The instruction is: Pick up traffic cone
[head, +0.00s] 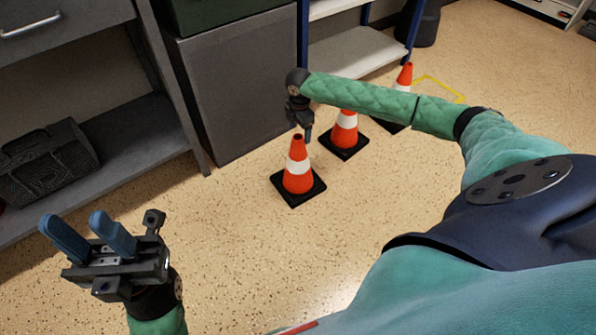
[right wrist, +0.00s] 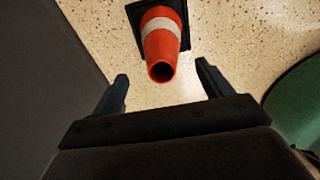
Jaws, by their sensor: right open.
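The nearest traffic cone (head: 298,172), orange with a white band on a black square base, stands upright on the floor. A second cone (head: 345,133) stands behind it to the right, and a third cone (head: 405,78) is further back, partly hidden by my right arm. My right gripper (head: 305,132) points down just above the nearest cone's tip in the head view. In the right wrist view, its open fingers (right wrist: 160,85) are apart with a cone (right wrist: 162,45) beyond them, its top opening between the fingertips. My left gripper (head: 88,235) is open and empty at the lower left.
A grey cabinet (head: 235,90) stands close behind the cones. A desk shelf (head: 110,150) at left holds a dark bag (head: 45,160). A shelf unit (head: 350,50) stands behind. Yellow tape (head: 440,88) marks the floor. Floor (head: 240,240) in front is clear.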

